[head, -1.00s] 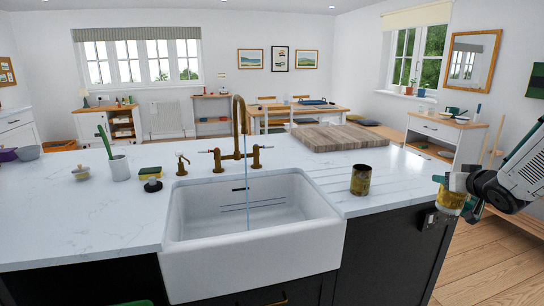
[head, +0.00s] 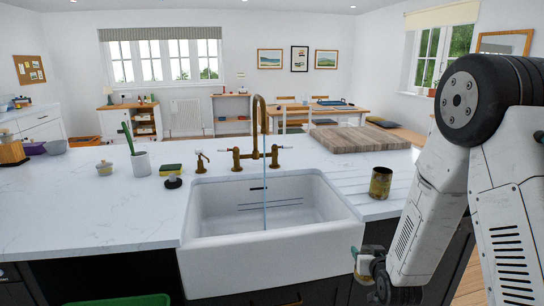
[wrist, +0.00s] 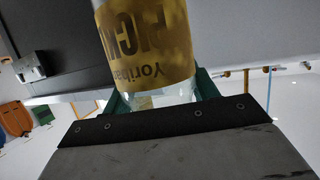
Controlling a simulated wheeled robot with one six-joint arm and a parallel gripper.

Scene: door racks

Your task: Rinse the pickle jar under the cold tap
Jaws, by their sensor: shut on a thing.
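In the wrist view a glass jar with a yellow "PICK…" label (wrist: 150,40) is between the green fingers of my gripper (wrist: 155,98); its lettering appears upside down.
A rusty-looking can (head: 380,183) stands on the drainer right of the sink. A wooden board (head: 360,139) lies behind it. Left of the tap are a soap pump (head: 200,160), a sponge (head: 171,169) and a white pot (head: 141,162). The left worktop is mostly clear.

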